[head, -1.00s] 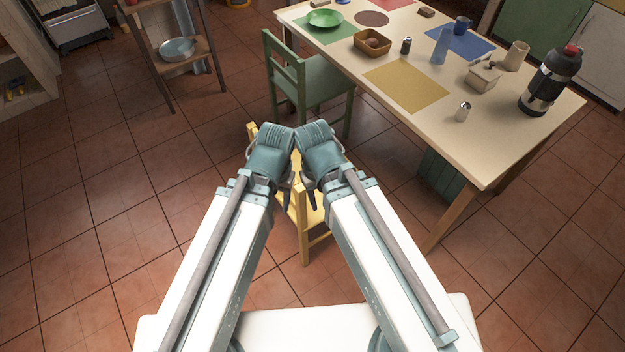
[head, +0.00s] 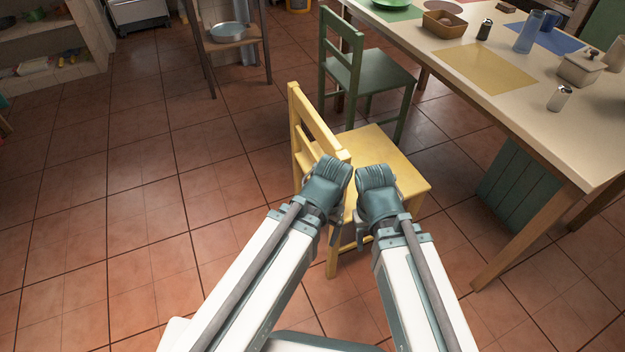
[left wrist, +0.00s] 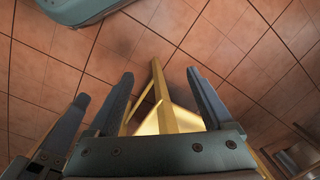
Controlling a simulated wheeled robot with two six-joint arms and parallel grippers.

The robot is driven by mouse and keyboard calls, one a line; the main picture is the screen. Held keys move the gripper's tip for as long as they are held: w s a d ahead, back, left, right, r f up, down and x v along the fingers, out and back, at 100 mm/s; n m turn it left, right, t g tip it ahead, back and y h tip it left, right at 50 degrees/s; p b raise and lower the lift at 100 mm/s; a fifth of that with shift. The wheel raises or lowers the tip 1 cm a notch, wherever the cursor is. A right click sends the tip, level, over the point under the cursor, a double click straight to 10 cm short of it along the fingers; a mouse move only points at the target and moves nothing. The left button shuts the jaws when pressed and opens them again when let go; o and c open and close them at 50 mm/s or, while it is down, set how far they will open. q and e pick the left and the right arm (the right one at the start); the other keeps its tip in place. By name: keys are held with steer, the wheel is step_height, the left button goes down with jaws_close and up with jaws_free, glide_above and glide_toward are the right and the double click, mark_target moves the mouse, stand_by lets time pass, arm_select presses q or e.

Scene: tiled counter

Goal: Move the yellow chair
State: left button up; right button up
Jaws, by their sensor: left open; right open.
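The yellow chair (head: 387,160) stands upright on the floor, its back on the left and its seat to the right. My left gripper (head: 334,232) is at the near end of the chair's back and hides part of it. My right gripper (head: 360,228) is just to its right, over the near part of the seat in the picture. In the left wrist view, the left gripper's open fingers (left wrist: 166,92) have a yellow chair post (left wrist: 158,82) between them in the picture. I cannot tell whether they touch it. The right gripper is open; its fingertips are partly hidden.
A green chair (head: 372,72) stands just behind the yellow one. The table (head: 520,112), set with dishes, is at the right, with a green slatted panel (head: 520,190) beneath it. A wooden shelf (head: 232,42) stands at the back. The tiled floor to the left is clear.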

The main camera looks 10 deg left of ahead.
arm_select(q)
steer(key=w+a+f+n+h+b, duration=0.1)
steer(key=w+a+f+b, duration=0.1)
steer(key=f+b, duration=0.6)
steer(key=w+a+f+n+b, duration=0.1)
steer(key=a+f+b, duration=0.1)
steer(key=f+b, duration=0.65)
steer(key=n+t+h+b, duration=0.5)
steer(key=n+t+h, duration=0.4)
steer(key=h, duration=0.6)
glide_toward(312, 158)
steer(key=shift+m+t, duration=0.3)
steer(key=shift+t, duration=0.3)
steer(key=x, duration=1.1)
steer(key=shift+s+d+f, duration=0.1)
steer(key=shift+s+d, duration=0.2)
steer(key=shift+d, duration=0.05)
jaws_close()
steer(key=shift+a, duration=0.1)
